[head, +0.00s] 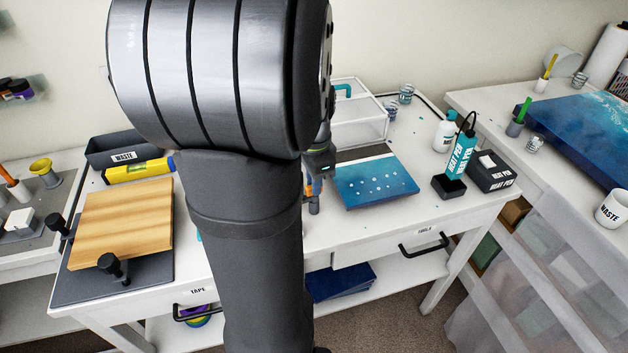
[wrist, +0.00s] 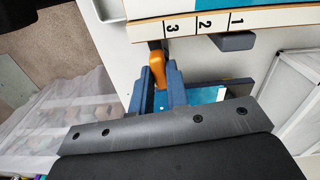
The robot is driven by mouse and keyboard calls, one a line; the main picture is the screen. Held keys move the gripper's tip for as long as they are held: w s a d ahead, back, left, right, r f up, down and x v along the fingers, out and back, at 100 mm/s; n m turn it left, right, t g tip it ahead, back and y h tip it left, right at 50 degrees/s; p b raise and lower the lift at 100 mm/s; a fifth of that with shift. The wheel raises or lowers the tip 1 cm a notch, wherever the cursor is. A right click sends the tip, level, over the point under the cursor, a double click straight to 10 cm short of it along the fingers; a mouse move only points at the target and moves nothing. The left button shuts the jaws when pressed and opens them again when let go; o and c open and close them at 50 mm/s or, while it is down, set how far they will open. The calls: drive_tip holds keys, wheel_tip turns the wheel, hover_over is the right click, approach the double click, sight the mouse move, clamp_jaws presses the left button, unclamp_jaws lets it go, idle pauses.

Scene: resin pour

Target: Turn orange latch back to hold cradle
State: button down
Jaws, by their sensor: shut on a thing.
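The orange latch (wrist: 157,68) shows in the wrist view as a short rounded lever below the numbered edge of a panel. My gripper (wrist: 160,86) has its two blue-grey fingers on either side of it and is shut on it. In the head view my gripper (head: 318,178) is partly hidden behind my arm, left of the blue panel (head: 375,182) with pale dots. The panel's edge strip (wrist: 200,25), marked 3, 2 and 1, crosses the top of the wrist view. A blue-grey block (wrist: 233,41) sits under it, perhaps part of the cradle, which I cannot make out whole.
A clear-walled box (head: 358,112) stands behind the panel. The heat pen box (head: 490,172) and a small black holder (head: 448,187) stand at right. A wooden board (head: 125,225) on a dark base with black knobs and a yellow level (head: 138,170) are at left.

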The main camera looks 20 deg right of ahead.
drive_tip(key=shift+m, duration=0.6)
drive_tip(key=shift+r, duration=0.1)
drive_tip(key=c, duration=1.4)
unclamp_jaws()
wheel_tip(320, 180, up, 17)
drive_tip(key=shift+r, duration=0.2)
drive_tip(key=shift+f, duration=0.15)
wheel_tip(320, 180, down, 17)
drive_tip(key=shift+f, duration=0.15)
